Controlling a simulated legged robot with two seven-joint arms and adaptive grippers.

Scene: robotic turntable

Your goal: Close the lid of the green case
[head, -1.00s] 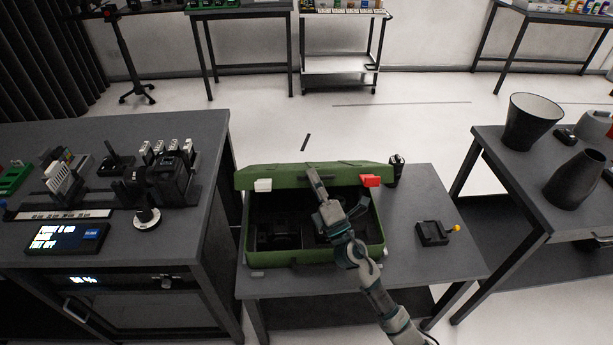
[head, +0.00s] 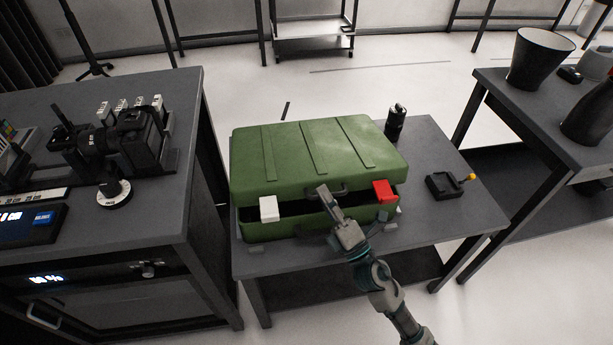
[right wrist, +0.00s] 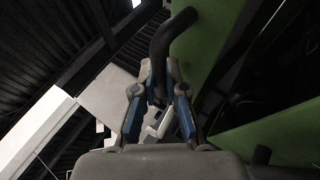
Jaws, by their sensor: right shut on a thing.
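The green case (head: 310,150) stands on the small grey table. Its lid is tilted down over the base, with a dark gap along the front between lid rim and base. A white latch (head: 268,209) and a red latch (head: 384,192) sit on the lid's front edge. My right gripper (head: 325,195) is at the middle of that edge, beside the dark handle (head: 347,190). In the right wrist view the fingers (right wrist: 160,95) are shut on the dark curved handle (right wrist: 172,38), beside the green lid. The case's inside is mostly hidden. My left gripper is not in view.
A black cylinder (head: 396,122) stands behind the case's right side. A small black holder with a yellow knob (head: 446,185) lies to the right on the small table (head: 435,150). A bench with camera gear (head: 125,135) is on the left. Another table with dark vases (head: 540,60) is on the right.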

